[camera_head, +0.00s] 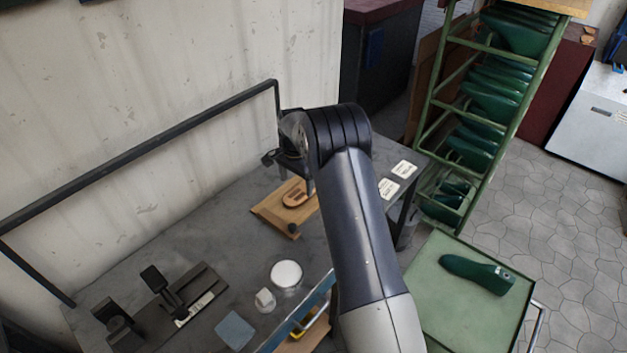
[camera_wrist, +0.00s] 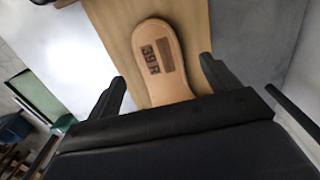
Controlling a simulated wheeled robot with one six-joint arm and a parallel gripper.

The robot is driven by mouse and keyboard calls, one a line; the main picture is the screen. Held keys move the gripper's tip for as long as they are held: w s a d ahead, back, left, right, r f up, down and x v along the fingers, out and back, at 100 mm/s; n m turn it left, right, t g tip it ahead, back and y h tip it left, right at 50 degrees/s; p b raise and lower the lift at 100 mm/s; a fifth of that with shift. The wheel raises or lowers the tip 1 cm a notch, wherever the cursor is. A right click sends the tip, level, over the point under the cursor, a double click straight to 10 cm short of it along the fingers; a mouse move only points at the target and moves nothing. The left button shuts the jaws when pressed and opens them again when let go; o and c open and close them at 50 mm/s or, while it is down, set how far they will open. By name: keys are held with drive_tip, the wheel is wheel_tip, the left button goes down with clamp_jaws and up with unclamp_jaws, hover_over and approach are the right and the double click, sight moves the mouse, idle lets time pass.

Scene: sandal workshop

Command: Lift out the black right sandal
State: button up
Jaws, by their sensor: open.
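A tan sandal sole marked "39 R" (camera_wrist: 158,60) lies on a brown wooden board (camera_wrist: 110,20) in the wrist view. My gripper (camera_wrist: 162,69) is open, one finger to each side of the sole in the picture; I see no contact, and the height above it is unclear. The sole's near end is hidden behind my gripper body. In the head view the sole (camera_head: 296,198) lies on the board (camera_head: 270,212) on the grey workbench, partly covered by my arm. I cannot make out a black sandal in either view.
The workbench (camera_head: 140,250) also holds a white round dish (camera_head: 286,273), a small white pot (camera_head: 265,300), a blue-grey pad (camera_head: 235,331) and a black tool (camera_head: 170,300). Two white labelled cards (camera_head: 389,187) lie right of my arm. A green cart (camera_head: 440,300) holds a green shoe last (camera_head: 475,273).

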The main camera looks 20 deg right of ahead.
sight(298, 194)
drive_tip(key=f, duration=0.4)
drive_tip(key=shift+d+f+p, duration=0.15)
drive_tip(key=shift+d+p, duration=0.05)
drive_tip(key=shift+p, duration=0.15)
drive_tip(key=shift+c, duration=0.2)
drive_tip(key=c, duration=1.2)
